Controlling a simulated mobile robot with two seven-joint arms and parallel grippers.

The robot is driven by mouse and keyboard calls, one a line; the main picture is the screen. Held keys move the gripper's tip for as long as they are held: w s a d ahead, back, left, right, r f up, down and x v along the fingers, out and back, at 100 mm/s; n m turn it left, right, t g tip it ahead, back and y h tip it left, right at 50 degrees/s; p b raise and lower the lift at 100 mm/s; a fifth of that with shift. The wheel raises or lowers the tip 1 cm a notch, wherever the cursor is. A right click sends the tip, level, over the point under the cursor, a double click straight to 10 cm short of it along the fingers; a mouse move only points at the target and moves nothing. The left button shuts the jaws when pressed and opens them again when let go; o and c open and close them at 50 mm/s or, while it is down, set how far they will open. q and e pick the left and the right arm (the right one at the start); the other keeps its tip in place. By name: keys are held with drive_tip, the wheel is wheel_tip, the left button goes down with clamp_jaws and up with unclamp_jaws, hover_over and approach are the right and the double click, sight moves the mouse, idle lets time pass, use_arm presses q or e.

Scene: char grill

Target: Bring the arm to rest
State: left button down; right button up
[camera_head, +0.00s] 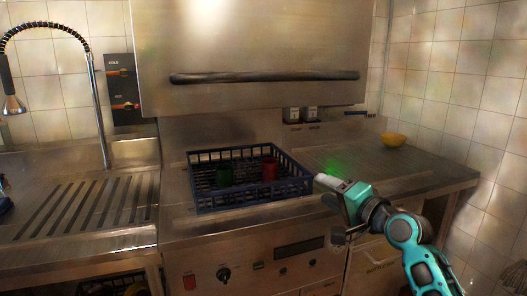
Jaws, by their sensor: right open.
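My right gripper (322,184) is at the end of the teal and black arm that comes in from the lower right. It is open, with nothing visible in it. It is over the counter's front part, beside the right front corner of the blue basket (255,196); I cannot tell whether it touches the basket. A green cup (224,175) and a red cup (269,168) stand in the basket. My left gripper is not in view.
A steel hood with a dark handle (265,77) hangs above the basket. A yellow bowl (393,139) sits at the back right. The right counter (400,164) is mostly clear. A ridged drainboard (75,208) and a coiled tap (97,100) are at left.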

drive_tip(key=s+f+n+g+h, duration=0.1)
drive_tip(key=s+f, duration=0.3)
drive_tip(key=f, duration=0.3)
drive_tip(key=s+d+f+n+h, duration=0.1)
drive_tip(key=s+f, duration=0.2)
drive_tip(key=f, duration=0.4)
drive_tip(key=s+f+n+g+h, duration=0.1)
drive_tip(key=s+f+n, duration=0.1)
drive_tip(key=s+f, duration=0.35)
drive_tip(key=s+f+n+g+h, duration=0.1)
drive_tip(key=s+f+n, duration=0.2)
drive_tip(key=s+f, duration=0.4)
drive_tip(key=s+f+n+g+h, duration=0.1)
drive_tip(key=s+f+n+h, duration=0.1)
drive_tip(key=s+f, duration=0.5)
drive_tip(key=s+n, duration=0.1)
drive_tip(key=s, duration=0.4)
drive_tip(key=shift+s+d+f+n, duration=0.15)
drive_tip(key=shift+d+n, duration=0.15)
drive_tip(key=shift+d, duration=0.1)
